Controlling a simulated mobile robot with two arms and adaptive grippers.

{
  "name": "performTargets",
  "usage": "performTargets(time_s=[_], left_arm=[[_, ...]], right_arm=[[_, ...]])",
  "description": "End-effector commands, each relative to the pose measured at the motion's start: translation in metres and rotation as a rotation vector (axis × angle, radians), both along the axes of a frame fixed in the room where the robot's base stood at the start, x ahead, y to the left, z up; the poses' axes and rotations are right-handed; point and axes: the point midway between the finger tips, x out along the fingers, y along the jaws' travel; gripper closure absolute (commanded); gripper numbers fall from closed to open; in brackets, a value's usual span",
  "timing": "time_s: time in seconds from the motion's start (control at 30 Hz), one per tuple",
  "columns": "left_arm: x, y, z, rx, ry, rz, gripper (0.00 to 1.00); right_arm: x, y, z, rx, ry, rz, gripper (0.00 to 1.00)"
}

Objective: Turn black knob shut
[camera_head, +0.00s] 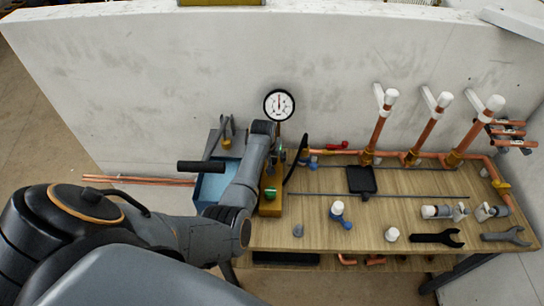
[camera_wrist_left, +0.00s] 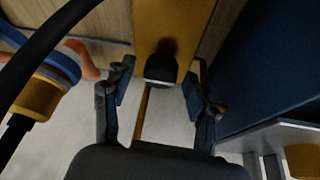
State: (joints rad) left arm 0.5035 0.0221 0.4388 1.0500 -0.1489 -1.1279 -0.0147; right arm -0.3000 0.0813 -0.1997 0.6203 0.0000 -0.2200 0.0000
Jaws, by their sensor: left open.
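The black knob (camera_wrist_left: 161,62) sits on a yellow block in the left wrist view. My left gripper (camera_wrist_left: 158,85) is open, with one finger on each side of the knob and a visible gap to each. In the head view, the yellow block (camera_head: 271,206) stands at the left end of the wooden bench, partly hidden by my left arm. Green knobs (camera_head: 270,193) show on it. I cannot make out the black knob clearly there; my arm covers much of that area. My left fingertips are also hidden there. My right gripper is not in view.
A blue tank (camera_head: 210,188) stands left of the block, with a black handle (camera_head: 201,167) above it. A black hose (camera_wrist_left: 45,60) runs close to the left finger. A pressure gauge (camera_head: 279,104) stands behind. Copper pipes (camera_head: 425,130), fittings and wrenches occupy the bench's right side.

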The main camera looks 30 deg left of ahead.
Motion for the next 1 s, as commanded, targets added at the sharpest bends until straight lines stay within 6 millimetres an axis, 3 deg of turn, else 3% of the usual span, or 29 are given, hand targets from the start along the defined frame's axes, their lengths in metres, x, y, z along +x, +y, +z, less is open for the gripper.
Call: performTargets(time_s=[0.23,0.7,1.0], left_arm=[[-0.004,-0.001,0.011,0.0,-0.001,0.001,0.43],[-0.035,-0.011,0.09,0.001,-0.003,0.0,0.43],[-0.044,-0.014,0.11,0.0,0.001,-0.001,0.43]], right_arm=[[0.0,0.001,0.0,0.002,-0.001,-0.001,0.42],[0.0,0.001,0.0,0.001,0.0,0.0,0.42],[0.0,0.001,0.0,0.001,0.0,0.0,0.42]])
